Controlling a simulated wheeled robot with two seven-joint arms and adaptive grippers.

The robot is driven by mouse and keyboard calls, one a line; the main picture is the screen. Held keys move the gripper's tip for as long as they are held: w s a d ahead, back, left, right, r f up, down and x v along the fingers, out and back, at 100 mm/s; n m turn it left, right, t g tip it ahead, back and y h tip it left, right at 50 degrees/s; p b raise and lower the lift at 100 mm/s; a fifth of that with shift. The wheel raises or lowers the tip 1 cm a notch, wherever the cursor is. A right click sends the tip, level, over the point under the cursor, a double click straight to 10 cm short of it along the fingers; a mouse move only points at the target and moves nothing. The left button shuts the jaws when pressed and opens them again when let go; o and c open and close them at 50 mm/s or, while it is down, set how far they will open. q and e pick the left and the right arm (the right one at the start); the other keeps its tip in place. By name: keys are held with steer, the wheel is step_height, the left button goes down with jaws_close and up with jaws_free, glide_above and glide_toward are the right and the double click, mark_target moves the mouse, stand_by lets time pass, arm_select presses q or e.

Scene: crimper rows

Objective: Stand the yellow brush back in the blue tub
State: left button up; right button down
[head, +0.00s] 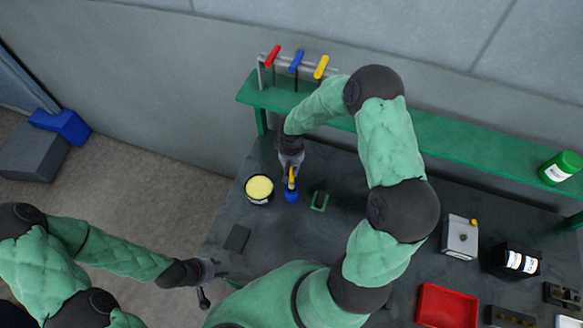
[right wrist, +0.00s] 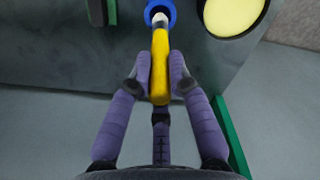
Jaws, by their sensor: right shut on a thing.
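The yellow brush (head: 291,178) hangs upright below my right gripper (head: 291,160). In the right wrist view, the gripper (right wrist: 160,62) is shut on the yellow handle (right wrist: 160,42), with a finger on each side. The blue tub (head: 291,196) stands on the dark table directly under the brush. In the right wrist view, the brush's pale lower end lies over the mouth of the tub (right wrist: 172,12); I cannot tell how deep it reaches. My left gripper (head: 208,272) is at the table's left front edge, away from the brush; its jaw opening is unclear.
A green shelf (head: 455,138) runs along the back.

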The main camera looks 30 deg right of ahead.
mark_target(292, 177)
arm_select(q)
steer(key=shift+f+b, duration=0.9)
stand_by(1.6)
steer(key=shift+f+b, duration=3.55)
arm_select(e)
steer(key=shift+f, duration=3.55)
steer(key=c, duration=1.1)
jaws_free()
steer(key=shift+r, duration=0.15)
step_height(292, 177, up, 12)
steer(key=shift+f, duration=0.1)
